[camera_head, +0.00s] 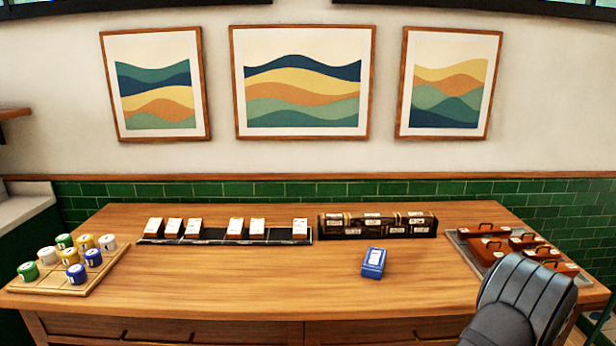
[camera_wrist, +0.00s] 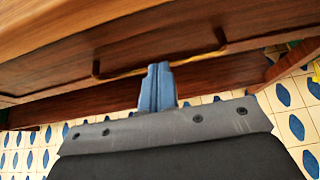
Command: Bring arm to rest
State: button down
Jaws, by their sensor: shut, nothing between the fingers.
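My gripper (camera_wrist: 158,88) shows in the wrist view with its two blue-grey fingers together and nothing between them. It is in front of the wooden table's drawer front, near a dark drawer handle (camera_wrist: 160,62); I cannot tell whether it touches the handle. In the head view, part of my arm shows at the lower right, in front of the table's right corner. The gripper's fingers are not visible there.
The wooden table (camera_head: 250,285) carries a board of colored jars (camera_head: 72,256), a dark rack with cards (camera_head: 230,231), a dark box rack (camera_head: 378,225), a blue box (camera_head: 373,263) and a grey tray of red-brown handled blocks (camera_head: 490,240). The front middle is clear.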

aim_at(453, 328)
jog(key=x, duration=0.6)
jog(key=shift+w, duration=0.3)
dwell(0.9)
